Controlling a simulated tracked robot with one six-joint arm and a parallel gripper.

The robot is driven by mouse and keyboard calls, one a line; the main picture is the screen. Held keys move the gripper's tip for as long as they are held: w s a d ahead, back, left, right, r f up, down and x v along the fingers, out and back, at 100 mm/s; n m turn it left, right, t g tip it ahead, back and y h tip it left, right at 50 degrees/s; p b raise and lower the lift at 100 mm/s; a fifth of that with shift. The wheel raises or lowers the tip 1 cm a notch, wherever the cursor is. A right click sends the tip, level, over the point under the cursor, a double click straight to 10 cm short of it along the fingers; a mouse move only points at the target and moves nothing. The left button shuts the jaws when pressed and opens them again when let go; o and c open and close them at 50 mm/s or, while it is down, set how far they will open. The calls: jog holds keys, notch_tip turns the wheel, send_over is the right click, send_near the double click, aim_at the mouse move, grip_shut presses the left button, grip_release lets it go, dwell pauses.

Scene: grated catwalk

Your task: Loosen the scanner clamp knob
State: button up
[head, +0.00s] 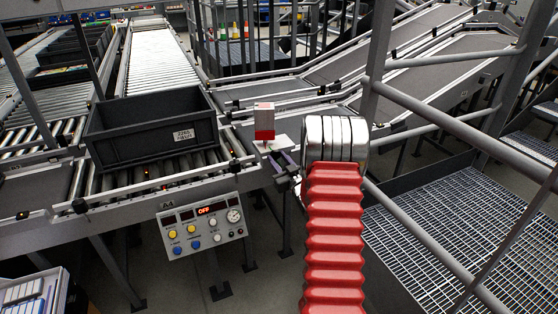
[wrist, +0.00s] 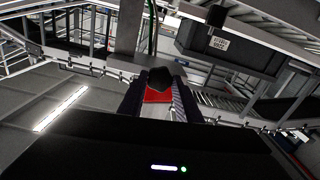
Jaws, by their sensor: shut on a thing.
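The scanner (head: 264,121), a red and white box, stands upright on a pale bracket (head: 272,145) at the conveyor's side rail. My gripper (head: 280,160) is just below and in front of it, at the end of my red-sleeved arm. In the wrist view, my gripper's two dark fingers stand on either side of a black faceted knob (wrist: 160,77) and are shut on it. A red patch of the scanner (wrist: 158,96) shows just below the knob. In the head view I cannot make out the knob; my fingers and the bracket hide it.
A dark tote (head: 150,132) sits on the roller conveyor left of the scanner. A control panel (head: 201,226) reading OFF hangs below the rail. Grey guard rails (head: 440,118) and a grated catwalk (head: 460,225) lie to the right, close to my arm.

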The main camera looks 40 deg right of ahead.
jog(key=m, duration=0.3)
jog(key=shift+f+m, duration=0.3)
jog(key=shift+s+m, duration=0.1)
jog(key=shift+m, duration=1.8)
jog(key=o, duration=1.1)
jog(key=shift+r, duration=0.2)
jog(key=shift+c, duration=0.2)
jog(key=v, duration=1.3)
jog(key=shift+s+a, duration=0.15)
jog(key=shift+s, duration=0.15)
